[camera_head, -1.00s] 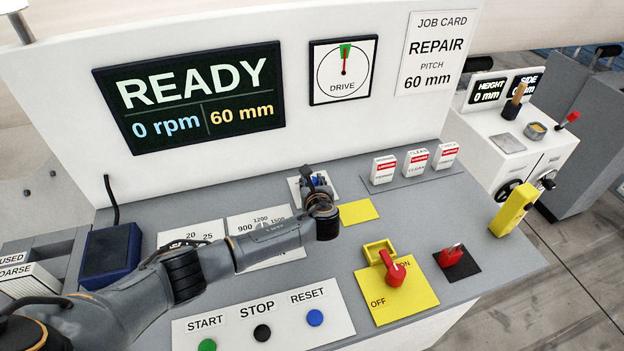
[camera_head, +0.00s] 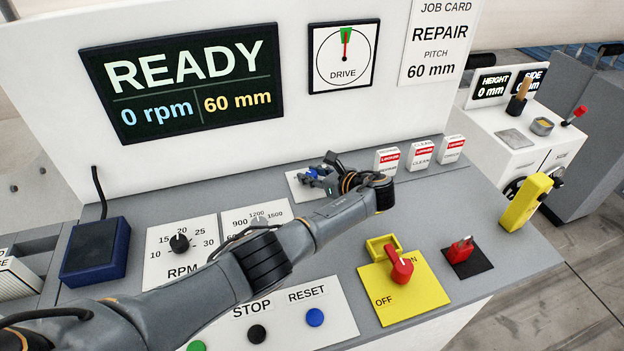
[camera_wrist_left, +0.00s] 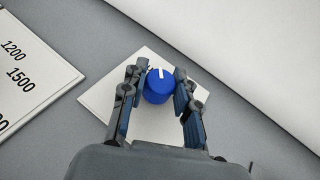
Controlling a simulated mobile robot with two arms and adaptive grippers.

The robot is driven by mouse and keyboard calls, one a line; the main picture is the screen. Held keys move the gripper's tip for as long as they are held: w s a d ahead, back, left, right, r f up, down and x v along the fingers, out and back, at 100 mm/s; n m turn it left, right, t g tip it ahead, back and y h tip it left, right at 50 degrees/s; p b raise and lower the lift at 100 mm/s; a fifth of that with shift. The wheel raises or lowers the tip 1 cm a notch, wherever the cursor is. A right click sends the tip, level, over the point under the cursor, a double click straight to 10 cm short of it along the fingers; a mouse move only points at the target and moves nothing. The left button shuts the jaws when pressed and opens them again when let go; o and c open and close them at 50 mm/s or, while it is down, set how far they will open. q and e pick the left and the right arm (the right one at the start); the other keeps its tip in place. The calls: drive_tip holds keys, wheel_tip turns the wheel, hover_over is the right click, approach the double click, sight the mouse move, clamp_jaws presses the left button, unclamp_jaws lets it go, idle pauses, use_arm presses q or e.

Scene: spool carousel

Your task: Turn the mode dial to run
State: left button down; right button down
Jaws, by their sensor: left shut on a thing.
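The blue dial (camera_wrist_left: 158,86) with a white pointer mark sits on a white plate (camera_wrist_left: 108,99) on the console top. My left gripper (camera_wrist_left: 159,92) is shut on the blue dial, one finger on each side of it. In the head view my left gripper (camera_head: 318,178) is at the plate (camera_head: 299,185) near the back panel, and the arm and wrist hide much of the dial and plate. Any labels on that plate cannot be read. My right gripper is not in view.
The display (camera_head: 186,86) reads READY, 0 rpm, 60 mm. A red switch on a yellow OFF/ON plate (camera_head: 400,295), a red key-like knob (camera_head: 460,250) and a yellow block (camera_head: 525,202) are at the right. Small labelled white boxes (camera_head: 421,155) stand near the back panel.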

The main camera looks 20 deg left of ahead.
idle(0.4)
use_arm(q)
drive_tip(key=c, duration=1)
unclamp_jaws()
drive_tip(key=v, duration=1.2)
drive_tip(key=shift+w, duration=0.1)
drive_tip(key=shift+f, duration=0.1)
